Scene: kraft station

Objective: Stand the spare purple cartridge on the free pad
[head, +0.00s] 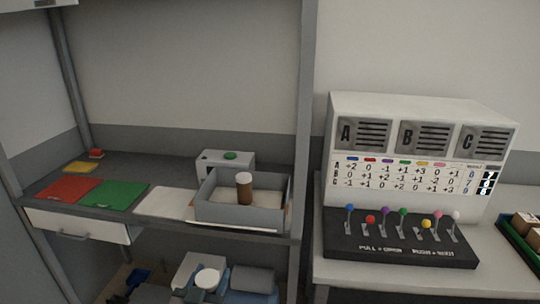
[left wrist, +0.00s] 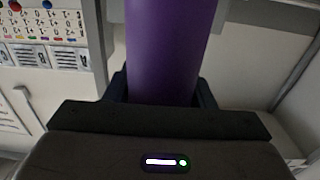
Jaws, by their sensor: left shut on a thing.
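The purple cartridge (left wrist: 165,50) fills the upper middle of the left wrist view. My left gripper (left wrist: 162,95) is shut on it, with a dark finger on each side. The cartridge's far end is cut off by the top of that view. I cannot make out the cartridge in the head view. Flat red (head: 68,189), green (head: 113,196) and white (head: 163,203) pads lie bare on the shelf at the left; I cannot tell which one the task means. My right gripper is not in view.
A grey bin (head: 225,212) holding a brown, white-capped bottle (head: 244,188) stands right of the pads. A grey box with a green button (head: 230,156) is behind it. A shelf post (head: 303,110) separates this from the lever console (head: 400,238). A green-edged crate (head: 515,250) is far right.

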